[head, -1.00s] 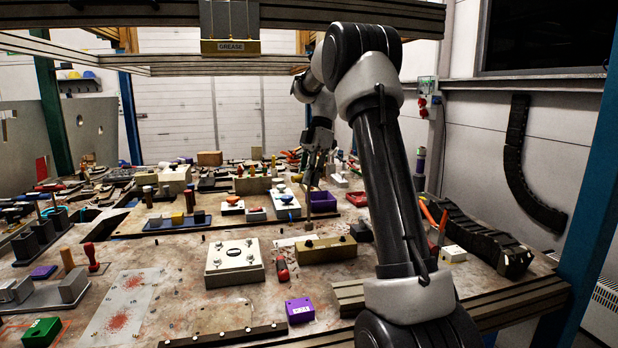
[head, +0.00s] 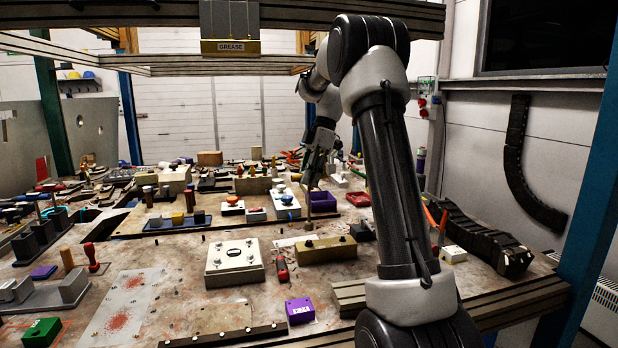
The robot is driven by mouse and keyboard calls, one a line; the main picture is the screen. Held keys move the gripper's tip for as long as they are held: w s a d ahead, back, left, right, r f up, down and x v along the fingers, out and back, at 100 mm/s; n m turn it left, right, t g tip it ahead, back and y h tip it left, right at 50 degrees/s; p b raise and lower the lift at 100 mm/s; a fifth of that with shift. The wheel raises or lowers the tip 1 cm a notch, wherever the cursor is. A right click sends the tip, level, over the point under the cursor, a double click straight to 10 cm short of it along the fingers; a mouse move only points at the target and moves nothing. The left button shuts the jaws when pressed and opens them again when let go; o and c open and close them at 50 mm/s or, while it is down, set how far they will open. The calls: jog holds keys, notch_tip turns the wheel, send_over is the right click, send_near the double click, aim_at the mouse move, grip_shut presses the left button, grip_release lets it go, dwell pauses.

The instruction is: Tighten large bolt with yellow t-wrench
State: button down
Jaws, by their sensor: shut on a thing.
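My gripper (head: 313,182) is at the end of the arm, over the middle of the bench, fingers pointing down. It is shut on a thin, upright, dark shaft (head: 308,208), which looks like the t-wrench. Its yellow colour and cross handle cannot be made out. The shaft's lower end is near a small round piece (head: 309,226) behind a brass-coloured block (head: 342,252). That piece may be the large bolt; I cannot tell whether they touch.
A pale box with corner fasteners (head: 234,262) and a red-and-black tool (head: 282,269) lie in front. Several small blocks crowd the bench behind. A grease sign (head: 231,46) hangs from the gantry beam.

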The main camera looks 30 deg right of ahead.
jog(key=shift+f, duration=2.45)
dwell(0.5)
jog(key=m+t, duration=0.2)
jog(key=m, duration=0.3)
jog(key=shift+s+m, duration=0.1)
jog(key=shift+m, duration=0.2)
jog(key=shift+m+t, duration=0.6)
jog(key=shift+m, duration=0.4)
